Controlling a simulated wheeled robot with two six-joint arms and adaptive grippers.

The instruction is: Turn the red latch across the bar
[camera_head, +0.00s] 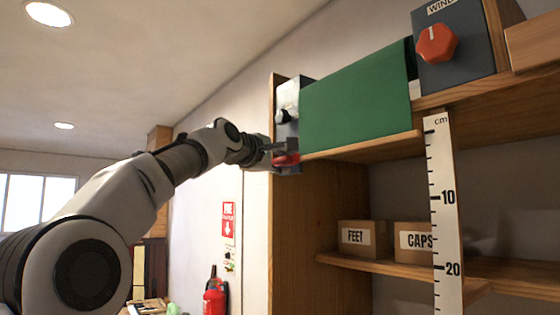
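A green panel (355,108) stands just right of the plate. My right gripper is not in view.
A dark box with a red knob (436,43) sits on the upper right shelf. A white ruler (443,200) hangs in front of the shelves. The wooden side panel (290,230) is beneath my gripper.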

